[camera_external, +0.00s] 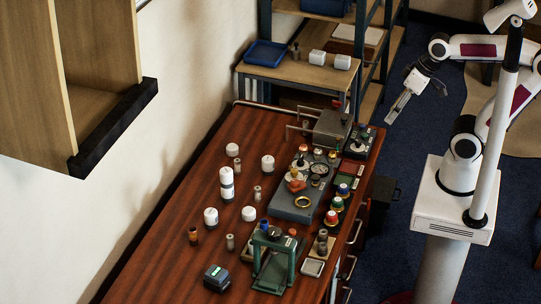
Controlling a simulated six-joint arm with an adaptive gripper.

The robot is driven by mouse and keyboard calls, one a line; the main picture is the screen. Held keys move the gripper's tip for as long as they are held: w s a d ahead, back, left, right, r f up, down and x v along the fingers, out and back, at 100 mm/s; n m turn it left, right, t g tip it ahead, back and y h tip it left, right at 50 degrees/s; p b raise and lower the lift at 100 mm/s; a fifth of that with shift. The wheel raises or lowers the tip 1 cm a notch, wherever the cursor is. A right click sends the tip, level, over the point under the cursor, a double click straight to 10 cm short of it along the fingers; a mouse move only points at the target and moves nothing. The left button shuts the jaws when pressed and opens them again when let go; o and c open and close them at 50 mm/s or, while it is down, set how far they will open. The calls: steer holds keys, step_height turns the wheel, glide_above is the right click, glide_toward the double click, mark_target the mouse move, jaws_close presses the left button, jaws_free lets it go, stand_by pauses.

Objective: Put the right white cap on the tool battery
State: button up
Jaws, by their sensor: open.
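A dark boxy block with a greenish top (216,277), which looks like the tool battery, sits at the table's near left; nothing white lies on it. I cannot tell which group the task's caps are. My gripper (394,113) is open and empty, right of the table, apart from all of these.
The red-brown table (170,235) holds a grey fixture (297,203), a green press-like frame (273,262), a grey box (332,128) and several small cylinders and knobs. A blue tray (265,54) is on the bench. A wooden cabinet (100,80) overhangs at upper left.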

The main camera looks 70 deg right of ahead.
steer(key=w+a+m+y, duration=0.3)
steer(key=w+a+m, duration=0.15)
steer(key=w, duration=0.45)
steer(key=w+a+m+y, duration=0.3)
steer(key=w+a, duration=0.3)
steer(key=w, duration=0.2)
steer(key=w+m+t+y, duration=0.15)
steer(key=w+m, duration=0.25)
steer(key=w, duration=0.6)
steer(key=m+t+h, duration=0.4)
steer(key=m+t, duration=0.3)
steer(key=m, duration=1.1)
glide_above(238, 148)
steer(key=s+a, duration=0.5)
steer(key=a, duration=0.2)
step_height(238, 148, down, 26)
steer(key=d+f+m+h, duration=0.1)
steer(key=d+f, duration=0.1)
steer(key=f, duration=0.1)
steer(key=d+f+m+h, duration=0.1)
steer(key=d+f+m, duration=0.1)
steer(key=d+f, duration=0.1)
steer(key=d+f+m+h, duration=0.1)
steer(key=d+f, duration=0.1)
steer(key=f, duration=0.2)
steer(key=shift+s+d+f+m+h, duration=0.1)
steer(key=shift+d+f+m+h, duration=0.15)
steer(key=shift+f+h, duration=0.1)
